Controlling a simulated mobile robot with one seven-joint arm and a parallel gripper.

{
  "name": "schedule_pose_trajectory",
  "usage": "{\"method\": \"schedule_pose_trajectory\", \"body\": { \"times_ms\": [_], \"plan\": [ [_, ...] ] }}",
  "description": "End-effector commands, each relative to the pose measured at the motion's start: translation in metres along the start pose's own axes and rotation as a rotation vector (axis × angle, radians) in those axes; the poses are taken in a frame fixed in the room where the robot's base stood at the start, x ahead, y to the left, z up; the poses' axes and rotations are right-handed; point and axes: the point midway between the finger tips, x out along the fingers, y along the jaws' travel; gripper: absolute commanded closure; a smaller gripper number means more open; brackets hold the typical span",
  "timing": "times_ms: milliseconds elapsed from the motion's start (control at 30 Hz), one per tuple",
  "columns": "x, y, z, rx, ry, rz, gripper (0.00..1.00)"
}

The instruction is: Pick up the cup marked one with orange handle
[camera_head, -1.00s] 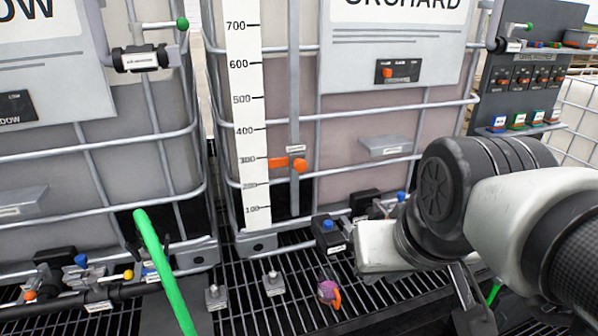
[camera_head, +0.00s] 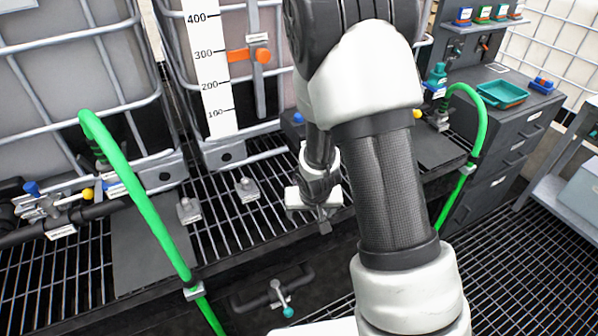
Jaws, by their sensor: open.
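The cup does not show now. In the earlier head view, a small purple cup with an orange handle stood on the black grating, and no mark on it could be read. That part of the grating now lies behind my arm and gripper. My gripper (camera_head: 325,226) points down over the grating near its front edge, below its white housing. Its fingers are small and partly hidden, with nothing visible between them. The jaws are open.
Grey brackets (camera_head: 247,190) stand on the grating (camera_head: 215,215) left of my gripper. Green hoses rise at left (camera_head: 145,215) and right (camera_head: 478,140). Caged totes stand behind. A grey cabinet (camera_head: 510,140) with a teal tray (camera_head: 502,93) is at right.

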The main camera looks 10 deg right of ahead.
Motion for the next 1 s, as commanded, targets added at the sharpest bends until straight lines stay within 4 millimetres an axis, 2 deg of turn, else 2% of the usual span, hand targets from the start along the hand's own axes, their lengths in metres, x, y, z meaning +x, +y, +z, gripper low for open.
{"method": "schedule_pose_trajectory", "body": {
  "times_ms": [33,167,500,867,967,1000],
  "plan": [
    [0.013,-0.001,0.006,-0.003,-0.005,0.000,0.26],
    [0.024,-0.002,0.003,-0.003,-0.003,-0.003,0.26],
    [0.047,-0.001,-0.056,-0.002,-0.002,-0.003,0.26],
    [0.060,-0.002,-0.086,-0.003,-0.003,-0.004,0.26],
    [0.067,-0.002,-0.102,-0.001,-0.003,-0.004,0.26],
    [0.074,-0.002,-0.102,-0.002,-0.007,-0.003,0.26]
  ]
}}
